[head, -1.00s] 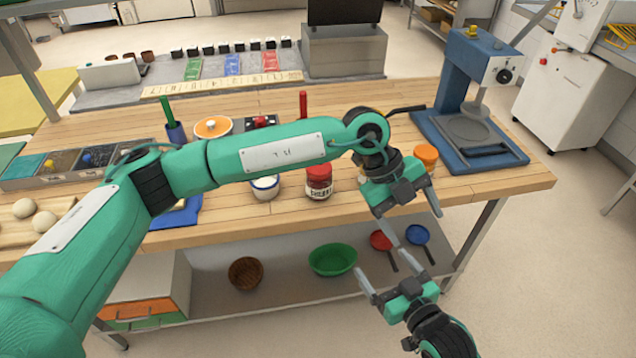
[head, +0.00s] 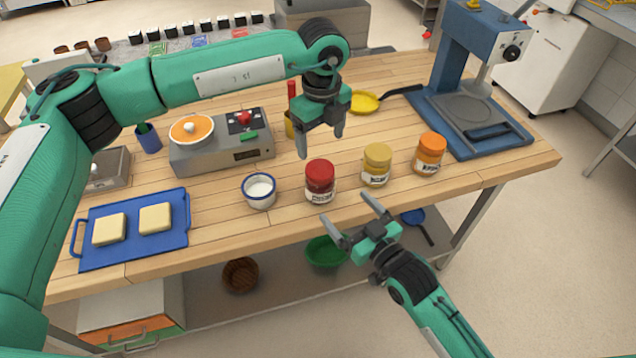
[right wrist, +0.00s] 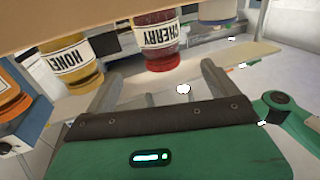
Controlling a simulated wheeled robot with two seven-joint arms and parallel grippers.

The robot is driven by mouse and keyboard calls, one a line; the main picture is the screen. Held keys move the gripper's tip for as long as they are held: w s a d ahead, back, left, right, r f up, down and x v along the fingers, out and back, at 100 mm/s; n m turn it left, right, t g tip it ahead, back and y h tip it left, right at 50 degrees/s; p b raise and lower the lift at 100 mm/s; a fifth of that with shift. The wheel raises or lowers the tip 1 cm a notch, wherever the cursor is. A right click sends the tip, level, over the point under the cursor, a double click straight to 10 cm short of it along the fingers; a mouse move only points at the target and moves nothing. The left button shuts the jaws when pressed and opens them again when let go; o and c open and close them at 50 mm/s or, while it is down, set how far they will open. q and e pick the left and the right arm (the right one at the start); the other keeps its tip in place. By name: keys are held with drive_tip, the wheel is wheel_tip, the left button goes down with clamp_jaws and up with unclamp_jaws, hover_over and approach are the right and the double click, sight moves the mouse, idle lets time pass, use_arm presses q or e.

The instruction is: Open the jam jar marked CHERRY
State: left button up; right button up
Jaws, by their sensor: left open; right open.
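The CHERRY jar (head: 320,183), dark red with a red lid, stands upright near the table's front edge. Its label reads CHERRY in the right wrist view (right wrist: 156,45), where the jar lies beyond the fingers. My left gripper (head: 322,145) is open and empty, pointing down above and slightly behind the jar, apart from its lid. My right gripper (head: 350,216) is open and empty in front of the table edge, its fingers toward the jar; it also shows in the right wrist view (right wrist: 155,90). Neither gripper visibly touches the jar.
A yellow-lidded jar (head: 376,165), labelled HONEY in the right wrist view (right wrist: 70,62), and an orange jar (head: 429,154) stand to the right. A white cup (head: 259,191) stands close left. A blue tray (head: 133,230) holds two pale blocks. A blue press (head: 470,90) stands at the right.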

sight(327, 186)
use_arm(q)
drive_tip(key=shift+w+a+f, duration=0.1)
drive_tip(key=shift+w+a, duration=0.05)
use_arm(e)
drive_tip(key=x, duration=1.1)
drive_tip(key=shift+w+a, duration=0.15)
